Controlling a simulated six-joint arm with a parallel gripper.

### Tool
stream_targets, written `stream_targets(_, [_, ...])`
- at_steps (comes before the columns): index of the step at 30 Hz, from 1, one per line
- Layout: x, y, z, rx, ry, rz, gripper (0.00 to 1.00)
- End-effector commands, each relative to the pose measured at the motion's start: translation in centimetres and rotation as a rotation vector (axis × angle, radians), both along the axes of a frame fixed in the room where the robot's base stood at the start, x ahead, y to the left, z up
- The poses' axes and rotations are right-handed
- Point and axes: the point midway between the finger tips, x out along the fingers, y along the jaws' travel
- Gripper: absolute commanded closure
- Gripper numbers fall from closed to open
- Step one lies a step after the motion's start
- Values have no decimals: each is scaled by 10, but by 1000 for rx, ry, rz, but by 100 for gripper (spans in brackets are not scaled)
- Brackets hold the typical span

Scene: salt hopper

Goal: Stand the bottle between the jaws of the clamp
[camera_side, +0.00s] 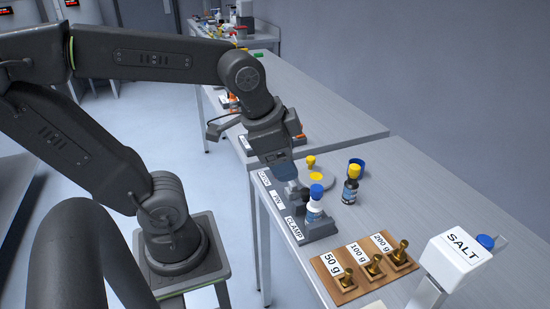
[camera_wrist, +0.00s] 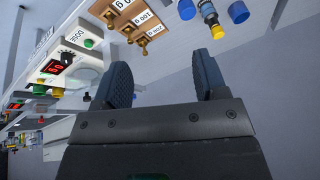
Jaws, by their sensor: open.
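In the side view, a white bottle with a blue cap (camera_side: 314,208) stands upright at the grey clamp (camera_side: 322,231), which carries a CLAMP label. It appears to be between the jaws, but the jaws are partly hidden. My gripper (camera_side: 288,178) is above the table, just up and left of the blue-capped bottle. In the wrist view its fingers (camera_wrist: 163,62) are spread apart with nothing between them.
A wooden board with brass weights (camera_side: 350,292) lies in front of the clamp. A white SALT hopper (camera_side: 461,255) stands at right. A round plate with yellow parts (camera_side: 327,180) is close beside my gripper.

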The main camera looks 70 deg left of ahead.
Motion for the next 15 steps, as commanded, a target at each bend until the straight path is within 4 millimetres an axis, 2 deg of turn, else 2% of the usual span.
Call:
stream_targets(3, [-13,-3,1,-92,-54,187,34])
stream_targets(6, [-18,-5,1,-145,-78,285,34])
stream_targets(15, [-20,-5,0,-174,-87,340,34])
